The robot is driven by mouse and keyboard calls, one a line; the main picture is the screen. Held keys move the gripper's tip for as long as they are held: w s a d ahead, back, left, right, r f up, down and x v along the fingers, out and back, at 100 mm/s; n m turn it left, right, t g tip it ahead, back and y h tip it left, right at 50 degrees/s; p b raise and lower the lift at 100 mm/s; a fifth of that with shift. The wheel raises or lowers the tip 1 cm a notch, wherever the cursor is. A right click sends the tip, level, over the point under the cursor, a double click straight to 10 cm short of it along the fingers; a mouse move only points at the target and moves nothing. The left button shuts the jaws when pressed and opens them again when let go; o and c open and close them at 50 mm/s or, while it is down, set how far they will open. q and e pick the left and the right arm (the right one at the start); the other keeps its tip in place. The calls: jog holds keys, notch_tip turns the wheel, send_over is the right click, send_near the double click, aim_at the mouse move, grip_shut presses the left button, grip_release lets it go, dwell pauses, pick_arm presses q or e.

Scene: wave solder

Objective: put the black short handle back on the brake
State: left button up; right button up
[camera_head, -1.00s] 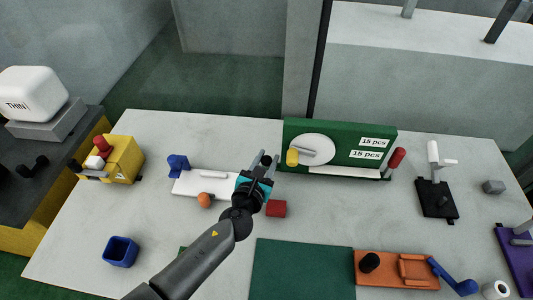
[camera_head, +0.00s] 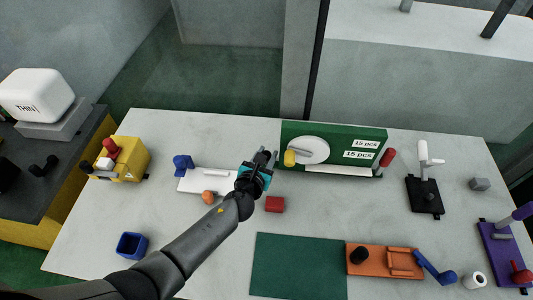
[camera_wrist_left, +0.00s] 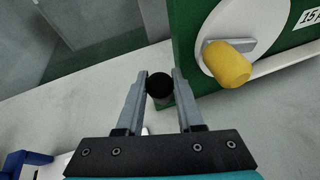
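A short handle with a round black knob (camera_wrist_left: 160,84) stands between the fingertips of my left gripper (camera_wrist_left: 160,80) in the left wrist view. Both fingers seem to touch its sides, so the gripper looks shut on it. In the head view my left gripper (camera_head: 266,157) is beside the left end of the green panel (camera_head: 340,139) and largely hides the handle. The handle's lower end is hard to make out. I cannot tell for certain which fixture is the brake. My right gripper is not in view.
A yellow knob (camera_wrist_left: 228,62) on a white disc is close right of the gripper. A white plate (camera_head: 205,181), a red block (camera_head: 275,204) and an orange knob (camera_head: 208,197) are near the arm. An orange fixture (camera_head: 378,270), a black-based lever (camera_head: 424,195) and a yellow box (camera_head: 130,155) stand farther off.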

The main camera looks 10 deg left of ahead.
pick_arm(q)
jog(key=o, duration=0.5)
jog(key=shift+c, duration=0.2)
jog(key=shift+s+a+r, duration=0.1)
jog(key=shift+s+r, duration=0.05)
jog(key=shift+s, duration=0.3)
jog(key=p+v, duration=0.3)
jog(key=v, duration=1.1)
jog(key=shift+s+p, duration=0.2)
jog(key=shift+p, duration=0.15)
